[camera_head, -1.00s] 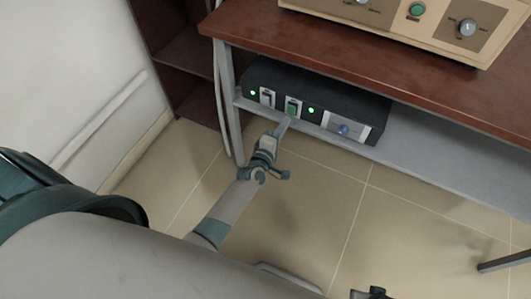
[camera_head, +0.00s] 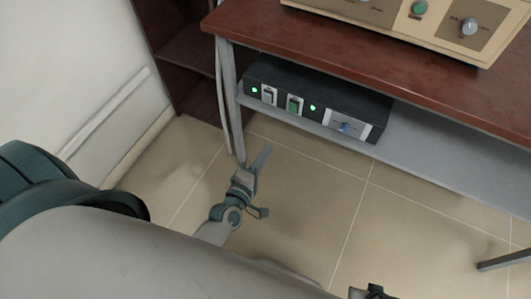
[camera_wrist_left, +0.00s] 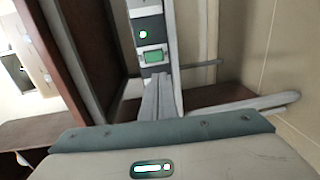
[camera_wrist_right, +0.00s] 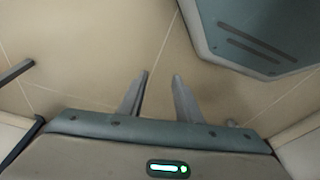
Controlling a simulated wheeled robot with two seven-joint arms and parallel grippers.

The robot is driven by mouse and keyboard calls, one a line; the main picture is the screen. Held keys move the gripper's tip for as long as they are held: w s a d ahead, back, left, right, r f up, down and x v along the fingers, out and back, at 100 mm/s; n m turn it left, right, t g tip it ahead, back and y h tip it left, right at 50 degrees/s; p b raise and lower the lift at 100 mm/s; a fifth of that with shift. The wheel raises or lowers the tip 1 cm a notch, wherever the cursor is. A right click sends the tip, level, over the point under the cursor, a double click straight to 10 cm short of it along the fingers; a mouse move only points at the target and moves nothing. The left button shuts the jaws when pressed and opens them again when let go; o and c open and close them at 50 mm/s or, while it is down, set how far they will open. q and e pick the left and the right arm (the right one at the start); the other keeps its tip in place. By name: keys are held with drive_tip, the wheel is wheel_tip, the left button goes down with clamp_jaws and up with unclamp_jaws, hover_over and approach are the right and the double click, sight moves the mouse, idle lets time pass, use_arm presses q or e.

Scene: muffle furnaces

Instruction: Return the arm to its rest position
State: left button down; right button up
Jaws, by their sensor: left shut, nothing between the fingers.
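My left gripper (camera_head: 263,157) is shut and empty in the head view. It hangs over the tiled floor, in front of and below the black control box (camera_head: 318,100) and apart from it. In the left wrist view its closed fingers (camera_wrist_left: 157,92) point toward a green switch (camera_wrist_left: 153,57) on the box. My right gripper (camera_wrist_right: 160,80) shows in the right wrist view with its two fingers apart and nothing between them, above the floor. In the head view only a small dark part at the bottom edge may belong to my right arm.
The black box sits on the grey lower shelf (camera_head: 440,155) of a brown table (camera_head: 330,45). A beige furnace (camera_head: 450,30) stands on top. Two green lamps on the box are lit. A table leg (camera_head: 229,100) stands left of the box. The tiled floor (camera_head: 310,190) in front is clear.

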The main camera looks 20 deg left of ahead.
use_arm(q)
drive_tip(key=shift+f, duration=0.1)
use_arm(e)
drive_tip(key=shift+w, duration=0.15)
idle(0.3)
